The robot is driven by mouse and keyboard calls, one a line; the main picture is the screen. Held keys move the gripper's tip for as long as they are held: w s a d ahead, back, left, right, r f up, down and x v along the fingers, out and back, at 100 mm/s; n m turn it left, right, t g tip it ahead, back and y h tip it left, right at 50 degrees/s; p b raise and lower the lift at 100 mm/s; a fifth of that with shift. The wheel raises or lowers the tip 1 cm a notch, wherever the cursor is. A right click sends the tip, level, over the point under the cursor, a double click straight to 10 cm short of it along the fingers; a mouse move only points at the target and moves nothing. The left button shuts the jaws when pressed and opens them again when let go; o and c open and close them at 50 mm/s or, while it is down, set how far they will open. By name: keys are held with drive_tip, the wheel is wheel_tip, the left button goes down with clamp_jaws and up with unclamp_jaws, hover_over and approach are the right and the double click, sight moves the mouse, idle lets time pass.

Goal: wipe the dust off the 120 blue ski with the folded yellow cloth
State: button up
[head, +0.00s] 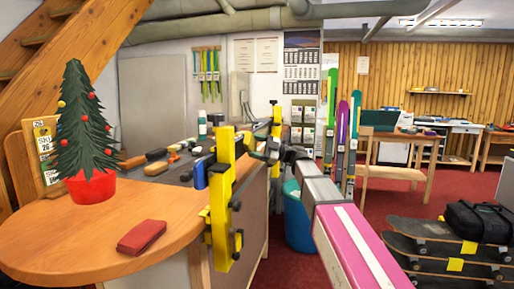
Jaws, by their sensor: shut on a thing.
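My gripper (264,151) is at the far end of my arm, over the bench's right edge, between two yellow vises. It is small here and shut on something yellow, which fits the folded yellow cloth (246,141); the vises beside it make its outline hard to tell. A narrow blue piece (201,174) shows just left of the near vise and may be part of the blue ski. Most of the ski's length is not distinguishable, and I cannot read a 120 or see dust on it. I cannot tell whether the cloth touches it.
The near yellow vise (222,195) and far yellow vise (277,130) stand at the wooden bench's (70,245) edge. A red folded item (142,236), a small tree (84,130) and several tools are on the bench. Skis (342,130), a blue bin (297,222) and stacked skateboards (440,245) stand right.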

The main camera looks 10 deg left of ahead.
sight(261, 132)
drive_tip(key=shift+w+a, duration=0.1)
drive_tip(key=shift+a, duration=0.4)
drive_tip(key=shift+w+d, duration=0.6)
drive_tip(key=shift+w, duration=3.7)
drive_tip(key=shift+w+d, duration=0.55)
drive_tip(key=shift+w, duration=3.75)
drive_tip(key=shift+w+d, duration=0.6)
drive_tip(key=shift+w, duration=3.7)
drive_tip(key=s+a, duration=0.1)
drive_tip(key=s, duration=1.4)
drive_tip(key=shift+a, duration=0.4)
